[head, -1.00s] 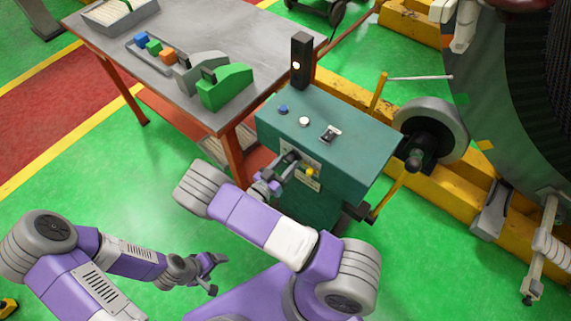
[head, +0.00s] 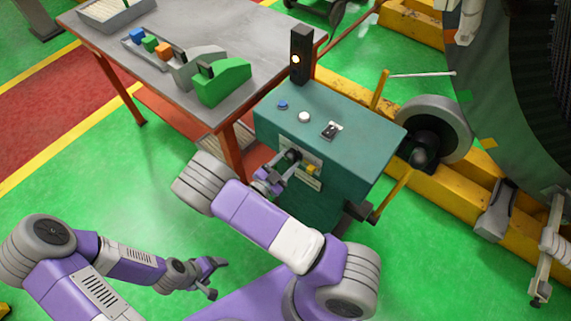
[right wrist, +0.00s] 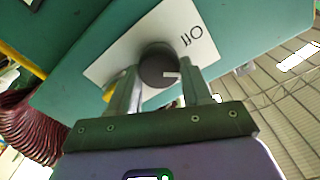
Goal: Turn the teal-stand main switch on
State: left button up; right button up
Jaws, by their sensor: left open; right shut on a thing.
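The teal stand (head: 345,145) stands right of the work table. On its front face is a pale plate (right wrist: 115,62) with a dark round main switch knob (right wrist: 157,66), which has a white mark pointing right; lettering on the plate shows beside it. My right gripper (right wrist: 158,80) is shut on the knob, one finger on each side; in the head view the right gripper (head: 282,170) is at the front plate, partly hiding it. A yellow part (head: 311,169) sits beside the knob. My left gripper (head: 214,275) is open and empty, low over the green floor.
The stand's top carries a blue button (head: 283,105), a white button (head: 304,117), a small switch (head: 331,130) and a dark lamp post (head: 301,55) with a lit light. The table (head: 185,95) holds several coloured blocks and clamps. A large wheel (head: 445,125) stands at right.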

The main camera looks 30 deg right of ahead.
jog(key=m+b, duration=0.1)
jog(key=m, duration=0.1)
jog(key=m+b, duration=0.2)
jog(key=m, duration=0.1)
jog(key=shift+s+f+m+b, duration=0.1)
jog(key=shift+f+m+b, duration=0.15)
jog(key=shift+m+b, duration=1.65)
jog(key=shift+m, duration=0.6)
jog(key=o, duration=1.1)
jog(key=shift+r, duration=0.1)
jog(key=shift+c, duration=0.2)
jog(key=p+v, duration=0.1)
jog(key=v, duration=0.6)
jog(key=shift+a, duration=0.3)
jog(key=shift+s, duration=0.1)
